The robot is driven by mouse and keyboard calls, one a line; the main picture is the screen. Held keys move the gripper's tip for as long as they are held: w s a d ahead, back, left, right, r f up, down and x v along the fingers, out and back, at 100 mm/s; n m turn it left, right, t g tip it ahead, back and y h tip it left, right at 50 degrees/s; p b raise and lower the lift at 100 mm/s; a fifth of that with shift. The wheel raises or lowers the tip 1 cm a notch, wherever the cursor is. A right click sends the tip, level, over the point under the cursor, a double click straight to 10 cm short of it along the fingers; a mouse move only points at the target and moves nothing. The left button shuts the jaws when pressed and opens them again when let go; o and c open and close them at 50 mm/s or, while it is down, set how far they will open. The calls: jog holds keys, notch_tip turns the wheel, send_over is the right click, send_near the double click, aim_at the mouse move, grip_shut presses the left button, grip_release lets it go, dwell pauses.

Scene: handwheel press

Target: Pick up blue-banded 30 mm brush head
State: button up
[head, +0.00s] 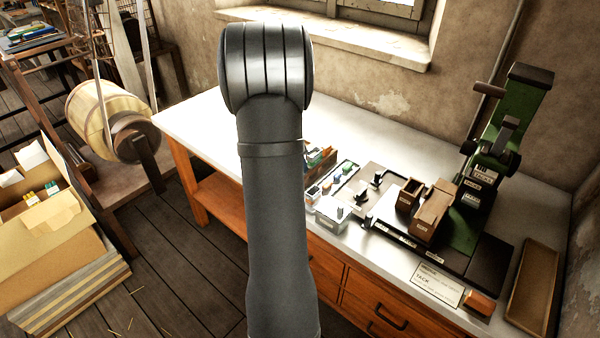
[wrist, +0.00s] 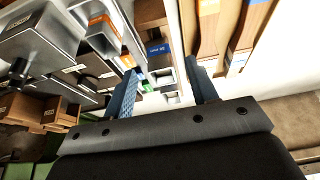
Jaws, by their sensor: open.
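My gripper (wrist: 163,88) is open in the wrist view, its two dark blue fingers apart with nothing gripped between them. In the head view my arm hides the gripper. I cannot pick out the blue-banded 30 mm brush head for certain. Another blue mark (wrist: 243,57) shows on a wooden piece at upper right, beside orange-marked ones. Their sizes cannot be read.
Small pale compartments (wrist: 165,77) show between the fingers. Grey blocks (wrist: 42,35) crowd the wrist view's left. In the head view, the green press (head: 513,120), wooden blocks (head: 432,212) and an empty tray (head: 533,288) stand on the bench's right. The bench top (head: 205,112) is clear at left.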

jog(key=shift+x, duration=1.45)
jog(key=shift+c, duration=0.4)
jog(key=c, duration=1)
jog(key=shift+r, duration=0.1)
